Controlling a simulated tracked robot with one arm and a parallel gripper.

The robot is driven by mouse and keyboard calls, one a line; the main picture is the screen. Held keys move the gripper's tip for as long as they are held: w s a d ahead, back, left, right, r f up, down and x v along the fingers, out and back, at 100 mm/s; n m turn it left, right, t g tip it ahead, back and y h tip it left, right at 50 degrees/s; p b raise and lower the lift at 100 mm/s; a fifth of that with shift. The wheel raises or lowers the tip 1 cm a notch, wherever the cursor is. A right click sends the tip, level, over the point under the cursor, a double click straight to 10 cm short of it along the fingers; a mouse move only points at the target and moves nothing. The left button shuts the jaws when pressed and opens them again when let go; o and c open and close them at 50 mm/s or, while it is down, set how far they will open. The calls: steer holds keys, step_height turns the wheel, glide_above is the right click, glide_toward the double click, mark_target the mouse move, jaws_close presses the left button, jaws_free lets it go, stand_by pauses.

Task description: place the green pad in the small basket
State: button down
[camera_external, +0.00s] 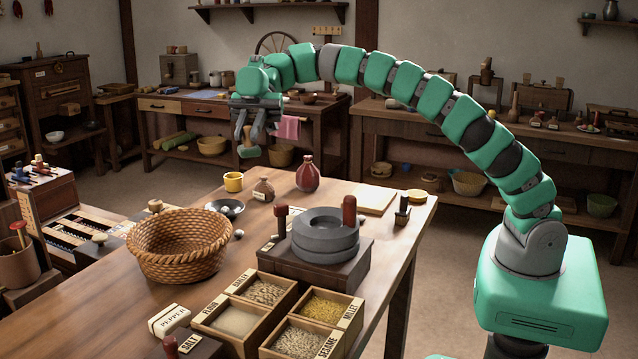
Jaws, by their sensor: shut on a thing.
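My gripper (250,137) hangs fingers down above the far left part of the table, high over its surface. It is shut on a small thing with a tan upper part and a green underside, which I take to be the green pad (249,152). The fingers hide part of it. A round woven wicker basket (180,262) stands on the near left of the table, open at the top, and looks empty. The pad is above and beyond the basket, to the right of its middle, and well apart from it.
A yellow cup (233,182), a brown jar (263,190), a red-brown bottle (308,174) and a dark dish (226,208) stand behind the basket. A stone quern (325,240) is to its right. Grain boxes (235,318) fill the front. Other baskets (469,184) sit on back shelves.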

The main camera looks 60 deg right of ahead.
steer(key=shift+f+b, duration=1.05)
steer(key=shift+f, duration=10.7)
steer(key=shift+f, duration=0.1)
steer(key=c, duration=1.4)
jaws_free()
steer(key=shift+o, duration=0.5)
steer(key=shift+r, duration=0.2)
steer(key=p+v, duration=0.2)
steer(key=v, duration=1)
steer(key=shift+r, duration=0.15)
